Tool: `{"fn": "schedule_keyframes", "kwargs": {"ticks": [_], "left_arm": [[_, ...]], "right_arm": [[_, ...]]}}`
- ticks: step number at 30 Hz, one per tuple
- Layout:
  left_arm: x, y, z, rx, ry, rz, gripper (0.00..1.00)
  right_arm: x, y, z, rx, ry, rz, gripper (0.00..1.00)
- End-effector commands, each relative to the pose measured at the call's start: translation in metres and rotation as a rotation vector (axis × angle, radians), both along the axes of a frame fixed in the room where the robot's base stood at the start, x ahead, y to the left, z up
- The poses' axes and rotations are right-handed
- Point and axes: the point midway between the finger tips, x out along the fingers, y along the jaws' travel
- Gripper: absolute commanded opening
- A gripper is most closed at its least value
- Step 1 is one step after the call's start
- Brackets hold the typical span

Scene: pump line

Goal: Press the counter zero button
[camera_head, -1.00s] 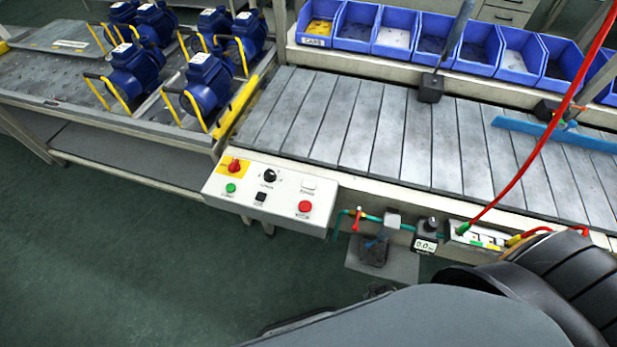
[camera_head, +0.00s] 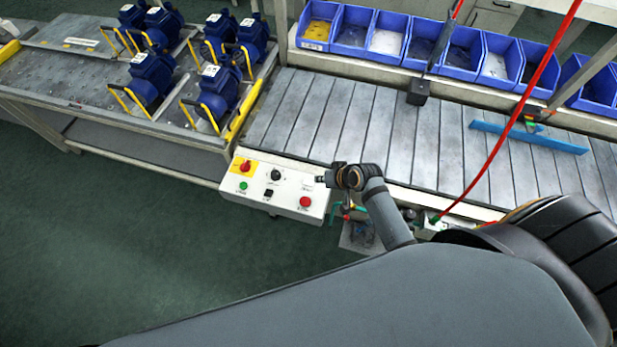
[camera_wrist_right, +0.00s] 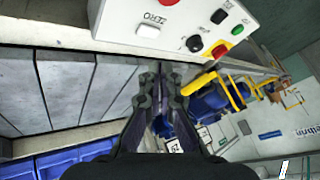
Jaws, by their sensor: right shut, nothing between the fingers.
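The control box (camera_head: 270,199) hangs on the front edge of the bench. Its white button shows in the right wrist view (camera_wrist_right: 148,31), with the label ZERO beside it. In the head view my right gripper (camera_head: 322,179) is at the upper right corner of the box and partly hides that button. In the right wrist view the shut, empty fingers (camera_wrist_right: 160,82) point past the box edge, and the white button lies above them, apart from the tips. I cannot tell the fingers' exact height over the box. My left gripper is not in view.
The box also carries a green button (camera_head: 243,186), a black knob (camera_head: 275,175), a red button (camera_head: 305,201) and a red switch (camera_head: 245,166). Blue pumps (camera_head: 151,78) stand on the left table. A red hose (camera_head: 520,110) crosses the slatted bench (camera_head: 370,130).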

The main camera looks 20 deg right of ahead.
Motion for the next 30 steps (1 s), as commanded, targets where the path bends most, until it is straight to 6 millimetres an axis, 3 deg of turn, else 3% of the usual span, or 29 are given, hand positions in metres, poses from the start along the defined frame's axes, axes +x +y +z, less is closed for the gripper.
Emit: {"fn": "schedule_keyframes", "kwargs": {"ticks": [3, 7, 20, 30], "left_arm": [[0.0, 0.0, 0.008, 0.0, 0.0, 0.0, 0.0], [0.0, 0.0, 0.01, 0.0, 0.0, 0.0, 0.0], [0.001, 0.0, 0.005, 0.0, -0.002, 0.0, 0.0], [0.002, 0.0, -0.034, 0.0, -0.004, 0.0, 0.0]], "right_arm": [[0.034, 0.013, 0.009, 0.116, -0.056, -0.057, 0.0], [0.049, 0.018, 0.012, 0.173, -0.083, -0.09, 0.0], [0.05, 0.019, 0.007, 0.176, -0.086, -0.092, 0.0], [0.049, 0.018, -0.031, 0.175, -0.085, -0.092, 0.0]]}}
